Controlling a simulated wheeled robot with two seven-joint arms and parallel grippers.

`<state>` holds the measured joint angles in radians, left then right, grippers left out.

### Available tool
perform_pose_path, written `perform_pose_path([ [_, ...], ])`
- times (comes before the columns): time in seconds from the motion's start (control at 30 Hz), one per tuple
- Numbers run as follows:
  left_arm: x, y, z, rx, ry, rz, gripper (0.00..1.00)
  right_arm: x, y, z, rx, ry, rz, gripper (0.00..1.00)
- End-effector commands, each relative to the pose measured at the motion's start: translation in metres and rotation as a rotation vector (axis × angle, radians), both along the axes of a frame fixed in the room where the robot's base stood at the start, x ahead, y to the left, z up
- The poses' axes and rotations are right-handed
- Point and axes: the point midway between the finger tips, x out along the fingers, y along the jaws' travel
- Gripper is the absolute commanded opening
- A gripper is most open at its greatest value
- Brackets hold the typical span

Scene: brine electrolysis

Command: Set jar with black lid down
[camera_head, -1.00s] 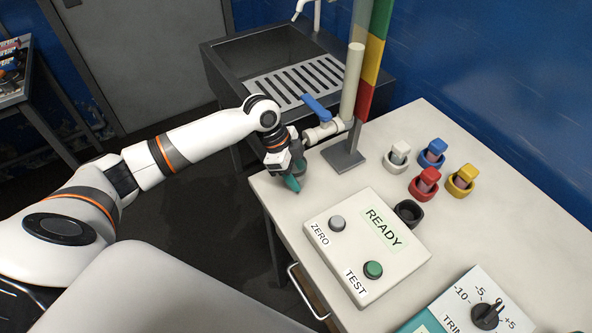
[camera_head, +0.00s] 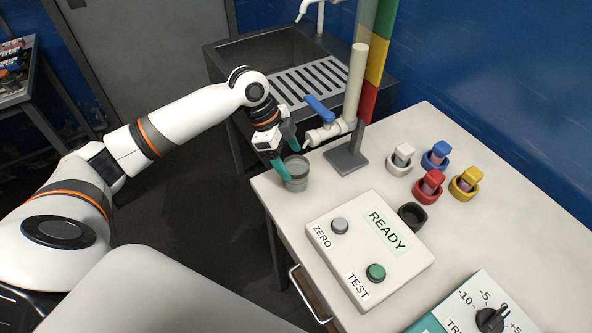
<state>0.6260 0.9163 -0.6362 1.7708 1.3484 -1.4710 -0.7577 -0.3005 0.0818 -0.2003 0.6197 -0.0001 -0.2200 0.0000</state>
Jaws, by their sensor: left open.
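A small grey, see-through jar (camera_head: 296,174) stands upright on the white table near its back left corner, under the valve outlet. No black lid can be made out on it; its top looks like an open rim. My left gripper (camera_head: 286,158) is open, with teal fingertips, just above and left of the jar. One finger is close beside the jar's left side; whether it touches I cannot tell. A black ring holder (camera_head: 412,216) on the table is empty. My right gripper is not in view.
A blue-handled valve (camera_head: 320,110) on a post stands right behind the jar. Holders with white, blue, red (camera_head: 430,186) and yellow-topped pieces stand at right. A READY button box (camera_head: 368,250) lies in front. A sink (camera_head: 290,75) is behind the table.

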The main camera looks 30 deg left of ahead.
Motion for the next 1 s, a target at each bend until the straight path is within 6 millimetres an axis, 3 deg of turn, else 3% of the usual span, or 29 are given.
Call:
perform_pose_path([
  [0.2,-0.003,0.015,0.036,0.002,-0.002,0.001,0.74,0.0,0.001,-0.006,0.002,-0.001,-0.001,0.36],
  [0.33,-0.005,0.019,0.048,0.001,-0.001,0.0,0.74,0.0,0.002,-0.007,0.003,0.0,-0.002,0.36],
  [1.0,-0.005,0.021,0.051,0.0,0.001,0.0,0.74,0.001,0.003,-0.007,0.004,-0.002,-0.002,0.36],
])
